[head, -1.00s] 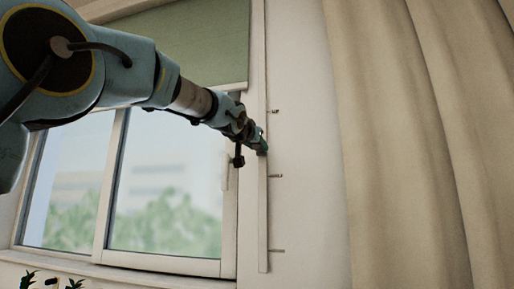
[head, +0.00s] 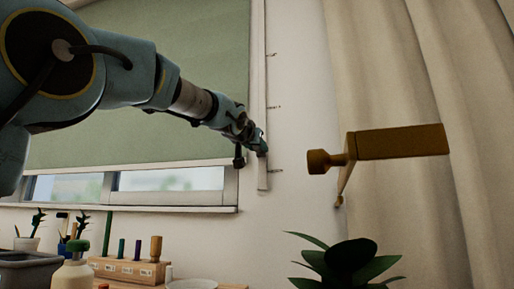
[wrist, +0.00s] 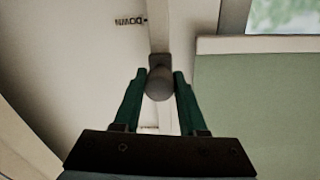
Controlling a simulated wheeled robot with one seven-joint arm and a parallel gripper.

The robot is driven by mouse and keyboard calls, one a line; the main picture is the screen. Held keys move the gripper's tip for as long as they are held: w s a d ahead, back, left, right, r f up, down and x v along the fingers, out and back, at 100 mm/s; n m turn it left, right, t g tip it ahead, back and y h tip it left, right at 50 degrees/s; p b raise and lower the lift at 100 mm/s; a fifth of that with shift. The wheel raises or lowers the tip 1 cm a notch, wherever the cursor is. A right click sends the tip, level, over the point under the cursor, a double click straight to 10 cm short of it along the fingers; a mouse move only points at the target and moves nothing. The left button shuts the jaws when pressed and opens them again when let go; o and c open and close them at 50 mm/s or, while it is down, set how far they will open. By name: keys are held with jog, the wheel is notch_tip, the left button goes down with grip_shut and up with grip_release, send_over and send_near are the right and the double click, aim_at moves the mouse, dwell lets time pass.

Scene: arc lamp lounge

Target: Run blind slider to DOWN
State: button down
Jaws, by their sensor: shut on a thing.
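The slider rail (head: 259,75) is a pale vertical strip on the wall right of the window, with several tick marks beside it. My gripper (head: 262,150) is on its lower part, between the middle mark and a little above the lowest mark (head: 275,171). In the wrist view the grey slider knob (wrist: 159,82) sits between the two green fingers of my gripper (wrist: 160,85), which are shut on it. The DOWN label (wrist: 130,21) shows upside down beside the rail, a short way from the knob. The green blind (head: 150,120) covers most of the window.
A brass-coloured wall fixture (head: 400,143) juts out right of the rail, before the beige curtain (head: 455,90). Below stand a plant (head: 345,265), a peg block (head: 128,268) and a bottle (head: 73,275).

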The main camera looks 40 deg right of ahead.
notch_tip(320, 180, down, 7)
jog(key=b, duration=0.4)
jog(key=shift+d+b, duration=0.1)
jog(key=shift+b, duration=0.3)
jog(key=c, duration=0.9)
grip_release()
jog(key=shift+f, duration=0.1)
jog(key=o, duration=0.4)
jog(key=shift+o, duration=0.2)
jog(key=shift+r, duration=0.2)
jog(key=b+v, duration=0.3)
jog(key=v, duration=0.8)
